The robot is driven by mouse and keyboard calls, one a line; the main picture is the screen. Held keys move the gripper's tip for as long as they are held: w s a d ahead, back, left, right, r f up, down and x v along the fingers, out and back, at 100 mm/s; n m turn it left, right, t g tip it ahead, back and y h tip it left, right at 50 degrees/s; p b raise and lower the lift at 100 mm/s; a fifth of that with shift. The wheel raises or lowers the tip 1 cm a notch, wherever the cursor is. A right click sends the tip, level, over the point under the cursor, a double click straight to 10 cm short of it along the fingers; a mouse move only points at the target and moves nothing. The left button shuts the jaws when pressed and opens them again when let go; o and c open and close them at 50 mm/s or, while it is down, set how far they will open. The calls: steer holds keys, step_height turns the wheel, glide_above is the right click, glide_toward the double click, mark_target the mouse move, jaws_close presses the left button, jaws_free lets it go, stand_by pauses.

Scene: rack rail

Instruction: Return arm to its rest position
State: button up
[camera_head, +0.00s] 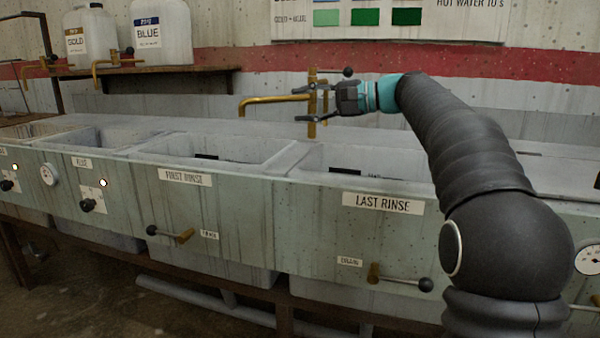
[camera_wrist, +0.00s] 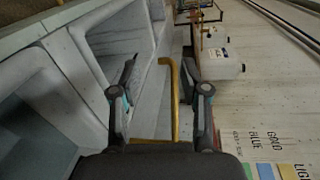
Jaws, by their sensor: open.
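My gripper (camera_head: 308,101) is open beside a brass tap (camera_head: 270,99) above the last rinse basin (camera_head: 330,150) in the head view. Its fingers point left and overlap the tap's upright pipe in that view. In the wrist view the two spread fingers of my gripper (camera_wrist: 158,62) show with the tap's curved spout (camera_wrist: 174,100) between them. I cannot tell whether either finger touches the tap. Nothing is held.
The first rinse basin (camera_head: 215,148) lies to the left. Drain levers (camera_head: 400,281) stick out from the front panel. White jugs marked gold (camera_head: 90,40) and blue (camera_head: 161,32) stand on a shelf (camera_head: 150,70). A wall chart (camera_head: 440,18) hangs behind my arm.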

steer(key=s+d+f+n+h+p, duration=0.1)
steer(key=s+d+f+h, duration=0.3)
steer(key=s+f, duration=0.4)
steer(key=s+d+f+n+h+p, duration=0.2)
steer(key=s+d+f+h+p, duration=0.2)
steer(key=s+f, duration=0.5)
steer(key=s+d+f+n+h+p, duration=0.2)
steer(key=s+d+f+h, duration=0.4)
steer(key=s, duration=1.4)
step_height(320, 180, down, 3)
steer(key=shift+s+d+f+t+h, duration=0.1)
steer(key=shift+s+d+t+h, duration=0.25)
steer(key=shift+h, duration=0.35)
